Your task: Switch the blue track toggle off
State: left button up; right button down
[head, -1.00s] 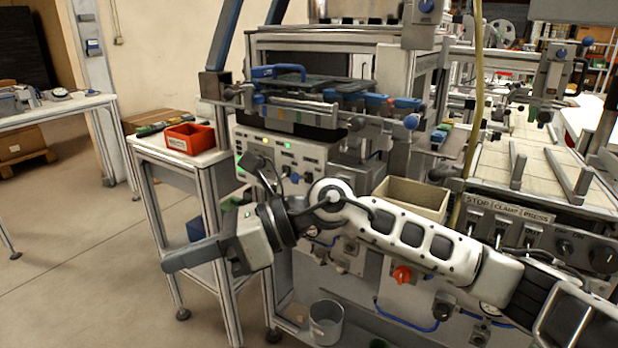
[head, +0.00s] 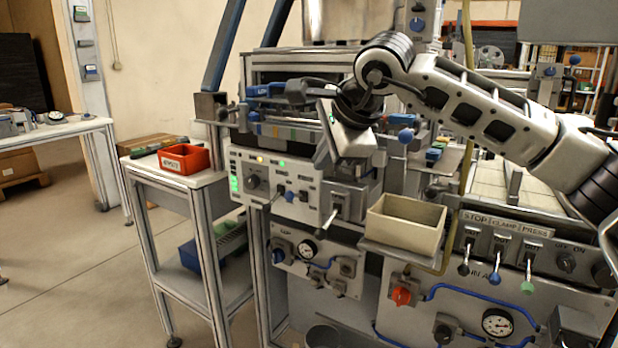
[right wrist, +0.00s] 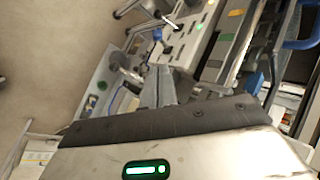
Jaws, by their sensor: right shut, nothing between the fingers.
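A blue-tipped lever also shows in the right wrist view (right wrist: 158,34), beside a white-tipped one. My right gripper (head: 328,132) is up and to the right of the toggle, apart from it. Its fingers (right wrist: 159,84) are shut and empty, seen in front of the panel area. My left gripper is out of view.
Another blue-tipped lever (head: 495,278) hangs on the STOP, CLAMP, PRESS panel at right. A beige bin (head: 405,222) stands right of the white panel. A rail with blue handles runs behind my gripper. A red bin (head: 184,159) sits on the left side table.

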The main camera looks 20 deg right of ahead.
aim_at(294, 195)
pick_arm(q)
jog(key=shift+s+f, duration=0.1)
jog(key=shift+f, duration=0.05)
pick_arm(e)
jog(key=x, duration=0.9)
jog(key=shift+w+f, duration=0.3)
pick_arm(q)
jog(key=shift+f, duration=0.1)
pick_arm(e)
jog(key=shift+a, duration=0.15)
